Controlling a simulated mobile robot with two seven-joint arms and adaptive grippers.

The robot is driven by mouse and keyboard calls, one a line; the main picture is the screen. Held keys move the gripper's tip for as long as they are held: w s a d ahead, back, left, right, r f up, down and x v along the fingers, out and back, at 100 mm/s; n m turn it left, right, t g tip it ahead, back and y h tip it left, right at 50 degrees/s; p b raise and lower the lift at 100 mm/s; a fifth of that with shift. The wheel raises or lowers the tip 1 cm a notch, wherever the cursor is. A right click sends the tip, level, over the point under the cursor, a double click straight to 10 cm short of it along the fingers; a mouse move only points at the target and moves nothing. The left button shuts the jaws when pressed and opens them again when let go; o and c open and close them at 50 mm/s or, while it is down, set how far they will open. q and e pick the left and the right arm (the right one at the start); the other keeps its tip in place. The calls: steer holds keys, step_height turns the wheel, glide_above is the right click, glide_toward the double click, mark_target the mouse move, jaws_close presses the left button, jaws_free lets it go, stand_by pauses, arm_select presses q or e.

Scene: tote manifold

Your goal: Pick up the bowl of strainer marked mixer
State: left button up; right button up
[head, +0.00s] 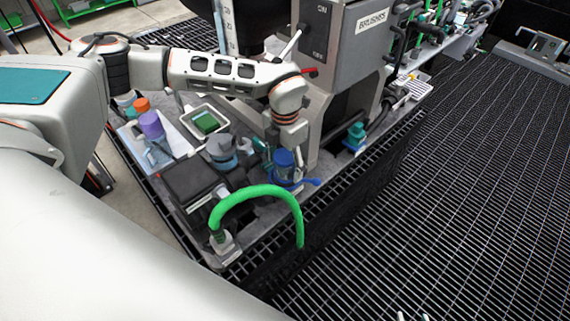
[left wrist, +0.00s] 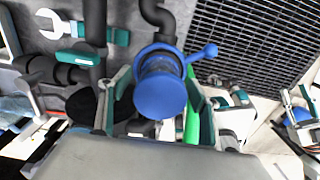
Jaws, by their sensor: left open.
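A blue strainer bowl (head: 284,160) stands on the grey bench in the head view, on a blue body with a side handle. In the left wrist view the blue bowl (left wrist: 160,95) is large and near the centre, with a blue valve lever (left wrist: 205,52) beside it. I cannot read a mixer marking on it. My left gripper (left wrist: 162,103) is open, its green-backed fingers on either side of the bowl. I cannot tell whether they touch it. In the head view the wrist partly hides this gripper. Two small pale tips at the bottom edge look like my right gripper (head: 412,317).
A green hose (head: 255,192) arches in front of the strainer. A dark box (head: 190,180), a tray with a green block (head: 206,122) and purple (head: 151,125) and orange capped containers lie left. A grey machine cabinet (head: 345,50) stands behind. Open grating (head: 460,180) lies right.

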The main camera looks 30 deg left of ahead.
arm_select(q)
steer(key=c, duration=1.3)
steer(key=shift+o, duration=0.2)
steer(key=shift+r, duration=0.2)
step_height(320, 180, up, 20)
steer(key=shift+p, duration=0.45)
steer(key=shift+f, duration=0.15)
